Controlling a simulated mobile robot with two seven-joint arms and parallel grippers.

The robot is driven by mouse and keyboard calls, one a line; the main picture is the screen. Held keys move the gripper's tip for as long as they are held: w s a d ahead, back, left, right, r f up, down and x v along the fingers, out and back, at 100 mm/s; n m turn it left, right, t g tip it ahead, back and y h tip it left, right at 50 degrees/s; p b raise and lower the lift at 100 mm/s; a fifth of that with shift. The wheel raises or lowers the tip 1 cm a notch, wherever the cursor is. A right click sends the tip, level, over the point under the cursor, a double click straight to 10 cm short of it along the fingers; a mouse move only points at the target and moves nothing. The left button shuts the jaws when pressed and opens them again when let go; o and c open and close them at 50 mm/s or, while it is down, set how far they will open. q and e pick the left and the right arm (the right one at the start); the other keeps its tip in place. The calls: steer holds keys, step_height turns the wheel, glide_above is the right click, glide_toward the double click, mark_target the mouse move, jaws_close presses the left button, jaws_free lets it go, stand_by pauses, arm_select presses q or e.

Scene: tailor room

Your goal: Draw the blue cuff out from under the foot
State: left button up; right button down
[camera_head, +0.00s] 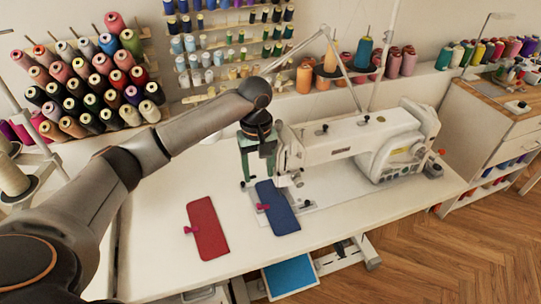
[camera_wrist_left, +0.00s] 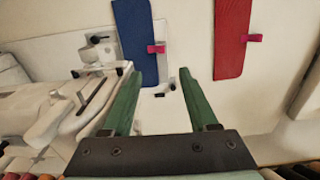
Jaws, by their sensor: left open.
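The blue cuff (camera_head: 281,212) lies flat on the white table at the sewing machine's needle end, with a pink tab (camera_head: 263,206) on its left edge. It also shows in the left wrist view (camera_wrist_left: 132,35). The machine's head (camera_head: 292,160) stands over its far end; whether the foot touches it I cannot tell. My left gripper (camera_head: 258,180), with green fingers, points down at the cuff's far end, left of the machine head. In the left wrist view the gripper (camera_wrist_left: 160,72) is open and empty, the cuff's end close to its left finger. My right gripper is out of view.
A red cuff (camera_head: 207,230) with a pink tab lies flat to the left. The white sewing machine (camera_head: 350,142) stands right of my left gripper. Thread cones (camera_head: 90,85) line the back. The table's front left (camera_head: 150,255) is clear.

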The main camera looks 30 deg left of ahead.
mark_target(260, 204)
arm_select(q)
step_height(260, 204, down, 12)
steer(key=shift+f+b, duration=0.2)
steer(key=shift+b, duration=0.5)
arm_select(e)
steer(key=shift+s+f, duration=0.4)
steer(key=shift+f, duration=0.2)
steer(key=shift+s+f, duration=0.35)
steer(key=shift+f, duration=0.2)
arm_select(q)
jaws_close()
